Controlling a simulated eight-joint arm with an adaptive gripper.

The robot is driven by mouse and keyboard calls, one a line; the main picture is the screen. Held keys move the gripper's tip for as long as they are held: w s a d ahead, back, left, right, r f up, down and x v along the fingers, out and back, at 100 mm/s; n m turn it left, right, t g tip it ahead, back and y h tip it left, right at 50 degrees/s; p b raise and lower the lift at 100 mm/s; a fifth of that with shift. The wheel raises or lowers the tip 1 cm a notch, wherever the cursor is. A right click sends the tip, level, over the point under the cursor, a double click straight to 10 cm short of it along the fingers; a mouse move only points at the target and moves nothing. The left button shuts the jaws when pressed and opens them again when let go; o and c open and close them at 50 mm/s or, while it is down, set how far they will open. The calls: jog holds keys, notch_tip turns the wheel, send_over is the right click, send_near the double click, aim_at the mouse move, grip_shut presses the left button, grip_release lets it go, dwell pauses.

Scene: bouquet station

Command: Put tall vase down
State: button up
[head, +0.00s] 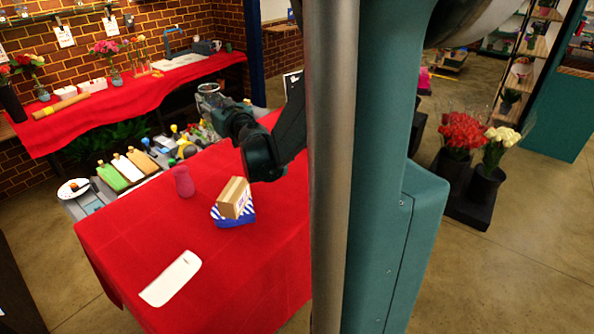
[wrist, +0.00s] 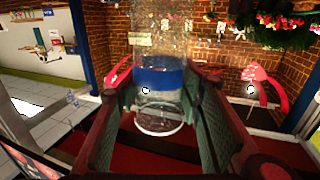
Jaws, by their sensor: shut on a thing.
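The tall vase is a clear glass cylinder with a blue band (wrist: 158,80). It stands upright in the wrist view, between the two green-padded fingers of my gripper (wrist: 160,100), which are shut on it around the band. In the head view the glass vase (head: 208,88) shows small at the end of my gripper (head: 217,103), beyond the far edge of the red-covered table (head: 130,245) in the picture. Its lower part is hidden there by my gripper, and I cannot tell whether its base touches anything.
On the red table stand a pink vase (head: 183,182) and a cardboard box (head: 234,197) on a blue-and-white striped piece (head: 235,219). A white board (head: 171,279) lies near the front. Cutting boards (head: 130,167) lie beyond the left edge. The table's left front is clear.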

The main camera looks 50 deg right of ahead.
jog(key=s+d+m+h, duration=0.1)
jog(key=s+d+h, duration=0.1)
jog(key=s+d, duration=1.85)
jog(key=shift+g, duration=0.3)
jog(key=shift+s+a+f, duration=0.15)
jog(key=shift+f, duration=1.1)
jog(key=shift+s+a+f, duration=0.1)
jog(key=shift+f, duration=1.15)
jog(key=shift+f+b, duration=0.95)
jog(key=shift+f, duration=2)
jog(key=shift+f+b, duration=0.6)
jog(key=shift+f, duration=1.55)
